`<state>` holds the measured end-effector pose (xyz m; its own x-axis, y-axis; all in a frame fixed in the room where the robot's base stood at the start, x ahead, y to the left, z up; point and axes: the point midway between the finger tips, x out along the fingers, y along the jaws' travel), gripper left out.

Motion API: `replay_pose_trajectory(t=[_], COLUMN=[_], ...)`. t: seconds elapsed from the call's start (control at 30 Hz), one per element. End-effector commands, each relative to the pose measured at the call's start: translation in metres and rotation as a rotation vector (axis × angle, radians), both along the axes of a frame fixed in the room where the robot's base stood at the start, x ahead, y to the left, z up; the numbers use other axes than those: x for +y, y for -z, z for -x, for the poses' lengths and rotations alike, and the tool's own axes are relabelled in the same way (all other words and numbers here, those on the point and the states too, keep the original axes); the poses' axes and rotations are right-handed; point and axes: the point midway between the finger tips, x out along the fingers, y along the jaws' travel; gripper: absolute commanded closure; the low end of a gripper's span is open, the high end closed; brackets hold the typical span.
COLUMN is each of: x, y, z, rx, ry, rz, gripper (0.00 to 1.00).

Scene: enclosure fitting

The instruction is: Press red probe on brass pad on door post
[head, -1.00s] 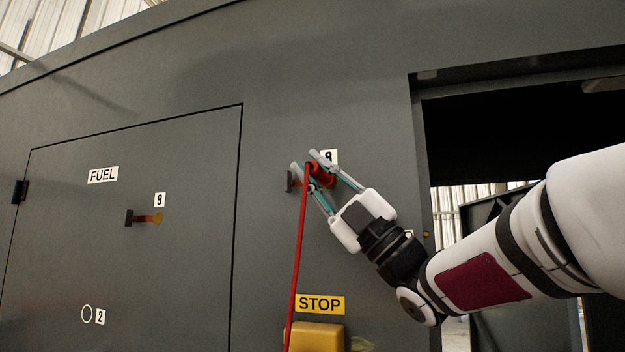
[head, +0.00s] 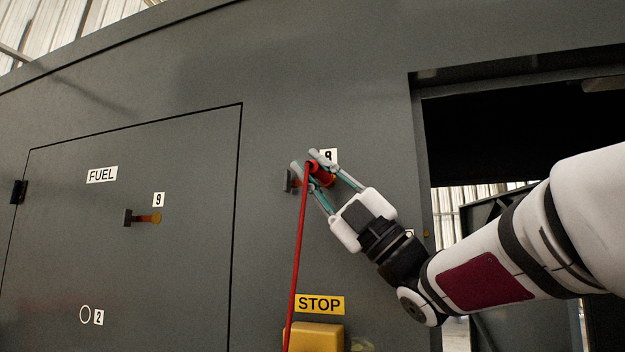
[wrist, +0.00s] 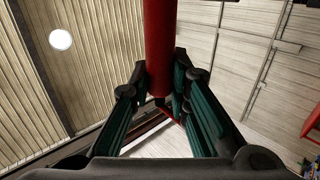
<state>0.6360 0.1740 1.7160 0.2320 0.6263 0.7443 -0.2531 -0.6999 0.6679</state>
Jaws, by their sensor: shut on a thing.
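The red probe (head: 323,177) is between the fingers of my gripper (head: 305,161), which is shut on it. In the wrist view the red probe (wrist: 160,45) runs up between the dark green fingers (wrist: 160,88). A red cable (head: 297,260) hangs from the probe's end. The gripper is in front of the grey wall, at a small dark bracket (head: 290,181); I cannot tell whether the probe touches it. A tiny brass-coloured spot (head: 425,233), likely the brass pad, shows on the door post (head: 416,150), right of and below the gripper, just above my forearm.
A label partly hidden by the gripper (head: 331,155) is behind it. A yellow box (head: 315,338) under a STOP sign (head: 320,304) is below. A FUEL door (head: 130,230) with a bracketed holder (head: 143,218) is left. The dark doorway (head: 520,140) opens right.

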Motion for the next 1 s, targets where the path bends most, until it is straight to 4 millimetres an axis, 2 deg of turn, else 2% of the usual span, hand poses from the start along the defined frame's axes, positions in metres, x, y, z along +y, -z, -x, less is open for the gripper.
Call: replay_pose_trajectory(t=[0.8, 1.0], x=[0.021, 0.023], y=[-0.001, 0.0], z=[0.057, 0.062], rx=[-0.002, -0.002], ry=[-0.003, -0.003], rz=[0.001, 0.0], gripper=[1.0, 1.0])
